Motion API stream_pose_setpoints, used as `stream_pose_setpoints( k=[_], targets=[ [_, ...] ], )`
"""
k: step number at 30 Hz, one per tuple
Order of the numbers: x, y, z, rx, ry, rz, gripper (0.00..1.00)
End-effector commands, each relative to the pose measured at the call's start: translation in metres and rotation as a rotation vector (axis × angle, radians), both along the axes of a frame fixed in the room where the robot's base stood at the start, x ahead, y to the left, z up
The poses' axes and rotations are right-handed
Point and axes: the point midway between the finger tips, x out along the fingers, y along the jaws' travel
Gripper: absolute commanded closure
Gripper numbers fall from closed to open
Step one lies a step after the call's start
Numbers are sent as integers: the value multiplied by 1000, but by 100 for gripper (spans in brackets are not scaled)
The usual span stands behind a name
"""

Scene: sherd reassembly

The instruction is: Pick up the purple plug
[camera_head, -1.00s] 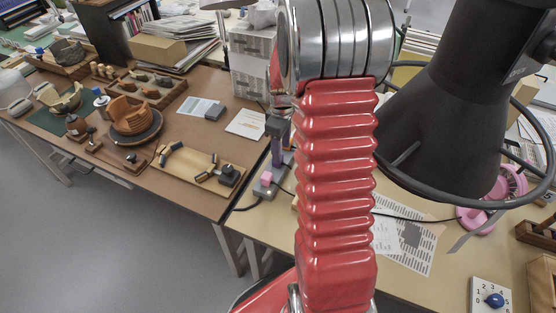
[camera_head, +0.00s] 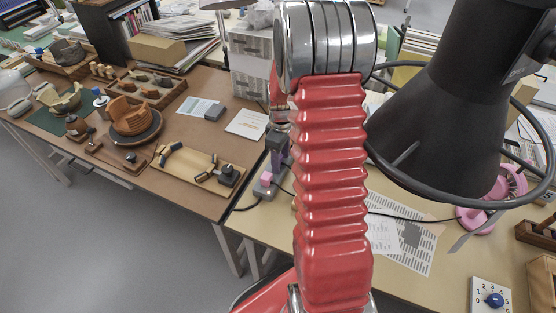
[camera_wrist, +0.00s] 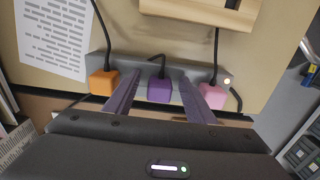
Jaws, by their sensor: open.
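The purple plug (camera_wrist: 159,90) sits in a grey power strip (camera_wrist: 137,72) in the wrist view, with a dark cable rising from it. An orange plug (camera_wrist: 102,83) is to its left and a pink plug (camera_wrist: 199,103) to its right. My gripper (camera_wrist: 160,92) is open and empty, its two purple-grey fingers on either side of the purple plug; I cannot tell whether they touch it. In the head view my gripper (camera_head: 279,155) is small and partly hidden by my red arm, above the strip. The pink plug (camera_head: 267,179) also shows there; the purple plug is hidden or unclear.
A printed sheet (camera_wrist: 52,37) and a wooden piece (camera_wrist: 205,12) lie beyond the strip in the wrist view. In the head view a black lamp shade (camera_head: 440,125) hangs right of my arm. The brown table (camera_head: 190,195) holds pottery and tools.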

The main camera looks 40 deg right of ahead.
Motion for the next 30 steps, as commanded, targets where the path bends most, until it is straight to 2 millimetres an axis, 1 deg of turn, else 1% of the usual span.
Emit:
stream_pose_setpoints(
  k=[3,4,22,30],
  targets=[
    [0,0,0,0,0,0,50],
    [0,0,0,0,0,0,51],
    [0,0,0,0,0,0,94],
    [0,0,1,-1,-1,0,94]
  ],
)
